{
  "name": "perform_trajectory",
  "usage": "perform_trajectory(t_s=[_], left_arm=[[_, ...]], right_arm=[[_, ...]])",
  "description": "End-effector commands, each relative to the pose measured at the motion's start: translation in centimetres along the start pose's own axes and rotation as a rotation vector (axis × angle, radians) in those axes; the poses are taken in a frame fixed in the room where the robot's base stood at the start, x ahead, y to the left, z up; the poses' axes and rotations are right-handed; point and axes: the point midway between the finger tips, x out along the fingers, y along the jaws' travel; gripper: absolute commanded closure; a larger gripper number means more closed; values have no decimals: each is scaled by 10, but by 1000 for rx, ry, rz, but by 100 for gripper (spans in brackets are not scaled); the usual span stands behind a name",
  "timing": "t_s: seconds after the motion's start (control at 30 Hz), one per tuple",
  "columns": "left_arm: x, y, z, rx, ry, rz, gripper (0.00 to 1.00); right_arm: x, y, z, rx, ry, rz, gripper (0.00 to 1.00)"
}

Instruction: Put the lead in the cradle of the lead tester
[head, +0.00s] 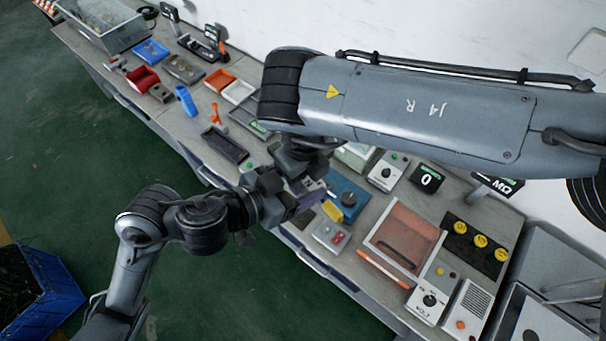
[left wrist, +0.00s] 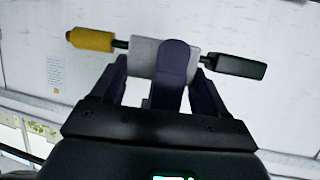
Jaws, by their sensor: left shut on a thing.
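My left gripper (head: 312,190) has purple fingers and is shut on the lead. In the left wrist view the lead lies crosswise in the fingers (left wrist: 168,75). It has a yellow end (left wrist: 91,40) at left, a grey middle (left wrist: 146,54) and a black end (left wrist: 236,66) at right. In the head view its yellow end (head: 332,212) shows in front of a blue box with a black knob (head: 348,197); the rest is hidden. My right arm's dark wrist end (head: 303,155) hangs just behind the left gripper; its fingers cannot be made out. I cannot tell which device is the lead tester.
A grey box with red buttons (head: 332,236) sits at the bench's front edge. An orange-based tray (head: 405,238) and a black panel with yellow knobs (head: 473,244) lie to the right. A black tray (head: 225,145) and several bins lie left. My right arm hides the middle back.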

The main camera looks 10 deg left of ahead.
Motion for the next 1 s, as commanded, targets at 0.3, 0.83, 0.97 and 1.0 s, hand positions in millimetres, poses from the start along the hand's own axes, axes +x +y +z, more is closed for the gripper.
perform_trajectory(t_s=[0.3,0.83,0.97,1.0], left_arm=[[1,-1,0,-5,0,-2,0],[-6,-2,-18,4,5,-4,0],[-12,-2,-32,5,6,-3,0],[-14,-2,-36,4,6,-3,0]], right_arm=[[0,9,0,-16,2,14,100],[1,5,-1,-9,4,8,100],[0,5,0,-9,3,8,100],[0,5,0,-9,3,8,100]])
